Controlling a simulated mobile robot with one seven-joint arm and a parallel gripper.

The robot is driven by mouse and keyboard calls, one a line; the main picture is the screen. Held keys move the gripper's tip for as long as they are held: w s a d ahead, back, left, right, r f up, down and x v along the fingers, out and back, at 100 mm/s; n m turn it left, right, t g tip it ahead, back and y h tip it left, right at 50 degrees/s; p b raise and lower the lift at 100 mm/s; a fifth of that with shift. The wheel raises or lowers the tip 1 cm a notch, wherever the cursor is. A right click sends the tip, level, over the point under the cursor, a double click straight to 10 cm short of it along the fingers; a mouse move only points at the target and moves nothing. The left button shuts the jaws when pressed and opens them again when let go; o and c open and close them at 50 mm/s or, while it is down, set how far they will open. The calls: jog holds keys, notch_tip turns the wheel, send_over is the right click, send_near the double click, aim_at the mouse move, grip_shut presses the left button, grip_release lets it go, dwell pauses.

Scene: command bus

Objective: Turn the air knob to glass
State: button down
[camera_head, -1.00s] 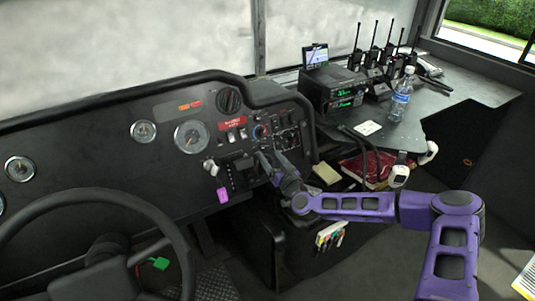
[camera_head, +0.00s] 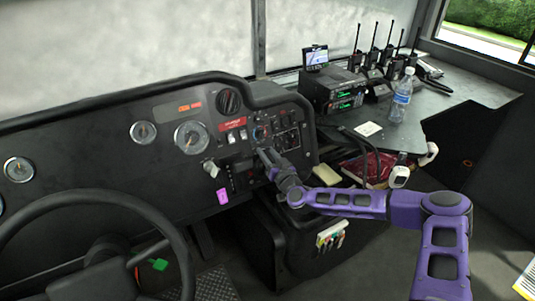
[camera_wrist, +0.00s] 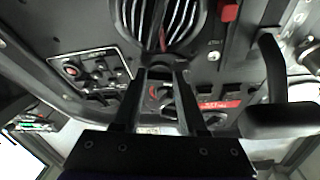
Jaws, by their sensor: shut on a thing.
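The dark control panel (camera_head: 284,126) right of the steering wheel carries small round knobs, one with a blue and red ring (camera_head: 259,132). My gripper (camera_head: 264,153) reaches the lower left of this panel, just below that ringed knob. In the wrist view my gripper (camera_wrist: 163,76) has its two dark fingers on either side of a small dark air knob (camera_wrist: 164,92) and is shut on it. The fingers hide part of the knob, and its pointer setting cannot be read.
A round air vent (camera_wrist: 160,22) and a dark lever-like handle (camera_wrist: 275,95) are close to my gripper in the wrist view. A red label (camera_head: 232,124), switches and a pink tag (camera_head: 222,196) lie left of it. The steering wheel (camera_head: 100,200) is further left.

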jog(key=shift+a+m, duration=0.1)
jog(key=shift+m, duration=0.4)
jog(key=m+h, duration=0.1)
jog(key=m, duration=0.1)
jog(key=m+h+p, duration=0.1)
jog(key=m, duration=0.1)
jog(key=shift+s+a+r+m, duration=0.15)
jog(key=shift+r+m, duration=0.05)
jog(key=shift+m, duration=0.2)
jog(key=m+h, duration=0.1)
jog(key=m, duration=0.1)
jog(key=m+h+p, duration=0.1)
jog(key=m, duration=0.1)
jog(key=shift+a+r, duration=0.1)
jog(key=shift+r, duration=0.1)
jog(key=m, duration=0.2)
jog(key=m+g+h+p, duration=0.1)
jog(key=m, duration=0.2)
jog(key=shift+a+r, duration=0.1)
jog(key=shift+r, duration=0.1)
jog(key=shift+m+g+h+p, duration=0.5)
jog(key=shift+m+g+p, duration=0.25)
jog(key=shift+m, duration=1.05)
jog(key=shift+c, duration=2.3)
grip_release()
jog(key=shift+r, duration=0.1)
